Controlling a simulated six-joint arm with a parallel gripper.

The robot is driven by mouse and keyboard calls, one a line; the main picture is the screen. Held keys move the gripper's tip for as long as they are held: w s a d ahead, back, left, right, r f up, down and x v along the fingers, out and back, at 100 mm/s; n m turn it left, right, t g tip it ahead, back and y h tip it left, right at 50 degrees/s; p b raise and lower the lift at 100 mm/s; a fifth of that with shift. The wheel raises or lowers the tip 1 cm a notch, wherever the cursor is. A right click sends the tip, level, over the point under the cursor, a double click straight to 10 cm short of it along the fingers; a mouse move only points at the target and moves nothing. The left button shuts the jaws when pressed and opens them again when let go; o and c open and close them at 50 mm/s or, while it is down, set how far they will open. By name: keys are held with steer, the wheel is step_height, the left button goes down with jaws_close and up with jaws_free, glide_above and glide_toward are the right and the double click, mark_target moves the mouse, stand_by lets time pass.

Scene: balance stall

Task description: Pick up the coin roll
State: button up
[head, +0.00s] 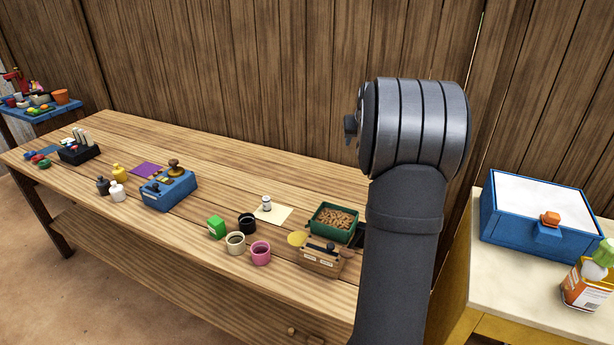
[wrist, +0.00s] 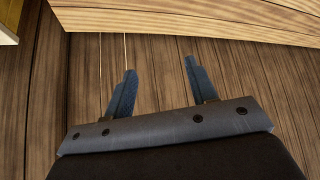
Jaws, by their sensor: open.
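A small whitish cylinder with a dark band (head: 266,203), which looks like the coin roll, stands upright on a cream sheet (head: 284,214) on the long wooden table in the head view. It is too small to be sure of. My gripper (wrist: 159,66) is open and empty in the wrist view, with two blue-grey fingers spread apart over bare wood planks. The coin roll is not in the wrist view. In the head view my arm stands right of the cylinder, well apart from it, and mostly hides the gripper.
Near the cylinder are a black cup (head: 247,224), a green block (head: 216,228), a beige cup (head: 236,243), a pink cup (head: 260,254), a green tray of brown pieces (head: 322,229) and a wooden box (head: 320,262). A blue box (head: 169,191) stands farther left.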

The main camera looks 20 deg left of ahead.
steer(key=a+f+n+g, duration=0.2)
steer(key=a, duration=0.6)
steer(key=a+f+n+g, duration=0.1)
steer(key=a+f, duration=0.2)
steer(key=a, duration=0.5)
steer(key=n+g+h, duration=0.2)
steer(key=n+g, duration=0.1)
glide_above(266, 198)
steer(key=f, duration=1.6)
steer(key=shift+w+f, duration=0.25)
steer(key=shift+w, duration=0.1)
steer(key=f, duration=0.2)
steer(key=s+f, duration=0.1)
steer(key=f, duration=0.1)
steer(key=shift+d+f, duration=0.1)
steer(key=shift+f, duration=0.25)
steer(key=shift+w+f, duration=0.1)
steer(key=shift+f, duration=0.2)
jaws_close()
steer(key=shift+r, duration=0.1)
